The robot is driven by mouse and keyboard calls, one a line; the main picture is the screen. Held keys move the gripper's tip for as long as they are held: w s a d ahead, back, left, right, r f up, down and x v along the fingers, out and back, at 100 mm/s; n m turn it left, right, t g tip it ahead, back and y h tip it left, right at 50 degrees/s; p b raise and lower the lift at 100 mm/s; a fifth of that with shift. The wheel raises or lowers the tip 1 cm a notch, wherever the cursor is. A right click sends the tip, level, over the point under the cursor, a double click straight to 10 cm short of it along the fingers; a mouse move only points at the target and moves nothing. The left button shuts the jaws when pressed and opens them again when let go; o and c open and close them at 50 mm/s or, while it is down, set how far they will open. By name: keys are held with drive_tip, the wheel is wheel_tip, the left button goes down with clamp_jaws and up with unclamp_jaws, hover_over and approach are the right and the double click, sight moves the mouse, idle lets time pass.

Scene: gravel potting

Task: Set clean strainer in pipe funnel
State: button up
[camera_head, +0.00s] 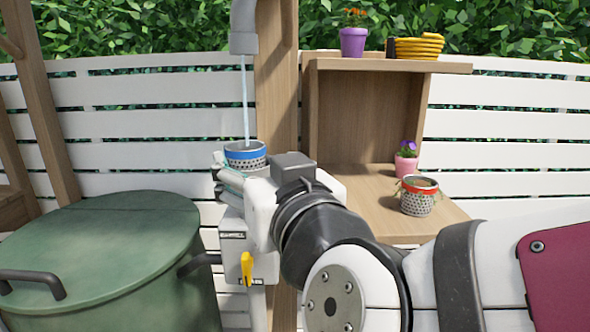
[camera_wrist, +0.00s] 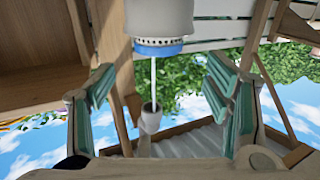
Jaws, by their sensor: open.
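The clean strainer with a blue rim (camera_head: 246,150) sits upright under a thin stream of water in the head view. In the wrist view, which is upside down, its blue rim and perforated band (camera_wrist: 158,48) stick out of the white pipe funnel (camera_wrist: 158,16). My gripper (camera_wrist: 160,78) is open and empty, with teal finger pads to either side and no visible contact with the strainer. In the head view my wrist hides most of the funnel. A red-rimmed strainer (camera_head: 418,197) with leafy debris stands on the lower shelf.
The grey downpipe (camera_head: 244,40) hangs above the strainer. A green lidded barrel (camera_head: 105,250) stands at the left, and a yellow lever (camera_head: 246,269) shows below my wrist. The wooden shelf (camera_head: 440,220) holds a pink pot (camera_head: 405,167); a purple pot (camera_head: 353,42) stands on top.

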drive_tip(key=d+f+g+h+b, duration=0.3)
drive_tip(key=d+f+g+b, duration=0.25)
drive_tip(key=d+f, duration=0.55)
drive_tip(key=s+d+f+m+g+h, duration=0.2)
drive_tip(key=s+d+f, duration=0.1)
drive_tip(key=d, duration=0.4)
drive_tip(key=s+d+f+m+g+h, duration=0.2)
drive_tip(key=s+d+f+m+g, duration=0.1)
drive_tip(key=d, duration=0.4)
drive_tip(key=shift+s+d+f+h+p, duration=0.3)
drive_tip(key=shift+s+f+p, duration=0.05)
drive_tip(key=shift+s+f, duration=0.45)
drive_tip(key=shift+r+g, duration=0.1)
drive_tip(key=shift+g, duration=0.15)
